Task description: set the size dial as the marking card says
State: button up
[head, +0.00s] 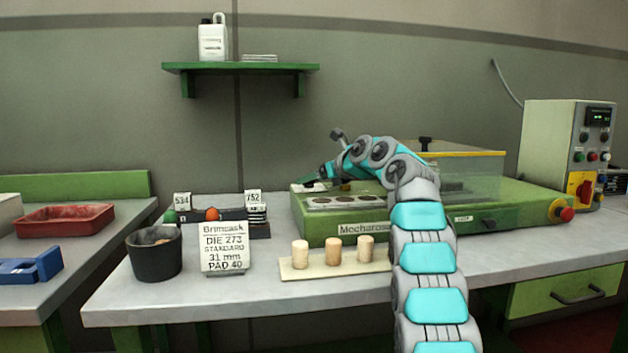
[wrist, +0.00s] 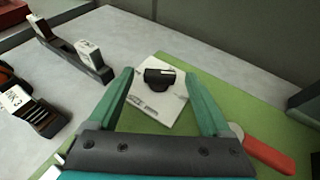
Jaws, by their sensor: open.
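The marking card (head: 224,248) stands at the front of the bench and reads Brimcask, DIE 273, STANDARD, 31 mm, PAD 40. The size dial looks to be the black knob (wrist: 160,78) on a white plate (wrist: 148,104) in the wrist view. The plate lies on the green machine (head: 450,228); its scale is too small to read. My gripper (wrist: 159,75) is open, its two green fingers spread to the left and right of the knob, with no clear contact. In the head view my gripper (head: 317,179) hangs over the machine's left end.
Three corks (head: 333,252) stand on a pale strip before the machine. A dark cup (head: 154,259) is left of the card. A rack (head: 232,215) with tags 534 and 752 stands behind it. A red lever or handle (wrist: 269,156) lies right of the gripper. A clear cover (head: 470,178) sits right.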

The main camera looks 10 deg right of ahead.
jog(key=b+v, duration=0.2)
jog(key=v, duration=0.5)
jog(key=shift+s+d+b, duration=0.2)
jog(key=shift+b, duration=0.1)
